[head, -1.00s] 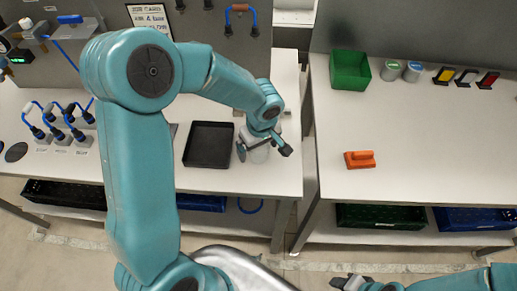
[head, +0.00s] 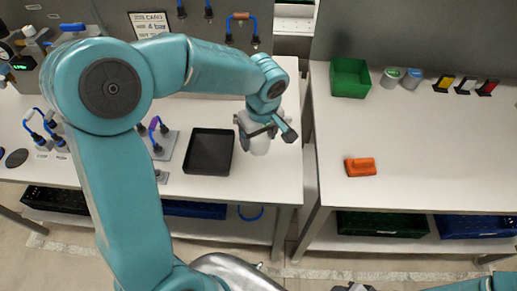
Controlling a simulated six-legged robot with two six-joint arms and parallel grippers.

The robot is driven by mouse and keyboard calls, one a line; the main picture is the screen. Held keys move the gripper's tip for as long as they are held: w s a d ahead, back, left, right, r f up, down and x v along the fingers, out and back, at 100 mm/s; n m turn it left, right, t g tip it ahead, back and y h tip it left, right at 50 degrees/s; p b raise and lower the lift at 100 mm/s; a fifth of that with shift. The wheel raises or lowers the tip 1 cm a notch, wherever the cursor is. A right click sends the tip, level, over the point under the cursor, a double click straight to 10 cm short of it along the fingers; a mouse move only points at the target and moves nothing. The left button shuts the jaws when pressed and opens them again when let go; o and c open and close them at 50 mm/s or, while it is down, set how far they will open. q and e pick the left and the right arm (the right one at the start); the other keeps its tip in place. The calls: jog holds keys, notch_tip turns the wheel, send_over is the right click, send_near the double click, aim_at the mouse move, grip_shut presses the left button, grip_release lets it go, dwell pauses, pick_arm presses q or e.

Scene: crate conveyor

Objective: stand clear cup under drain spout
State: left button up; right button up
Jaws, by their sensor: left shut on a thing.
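The clear cup (head: 259,146) is a pale, see-through shape at the right end of the left bench, right of the black tray. My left gripper (head: 262,131) is shut on it from above and hides its upper part. I cannot tell whether the cup's base touches the bench. My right gripper (head: 352,287) is only partly in view at the bottom edge, and its jaws are unclear. I cannot make out the drain spout; my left arm covers much of the left bench.
A black tray (head: 209,152) lies just left of the cup. Hose fittings (head: 45,133) and a device with a green display (head: 22,62) stand further left. A gap separates the right bench (head: 430,150), which holds a green bin (head: 350,78) and an orange block (head: 360,167).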

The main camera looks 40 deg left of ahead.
pick_arm(q)
notch_tip(320, 180, up, 12)
jog(key=d+f+m, duration=0.2)
jog(key=f+m, duration=0.1)
jog(key=f, duration=0.2)
jog(key=w+d+f+m, duration=0.1)
jog(key=d+f+m, duration=0.1)
jog(key=f+m, duration=0.2)
jog(key=w+d+f+m+h, duration=0.1)
jog(key=d+f+m, duration=0.2)
jog(key=f, duration=0.3)
jog(key=shift+f+m+t, duration=0.25)
jog(key=shift+m+t, duration=0.15)
jog(key=shift+w+d+m, duration=0.3)
jog(key=shift+w+m, duration=0.3)
jog(key=shift+m, duration=0.5)
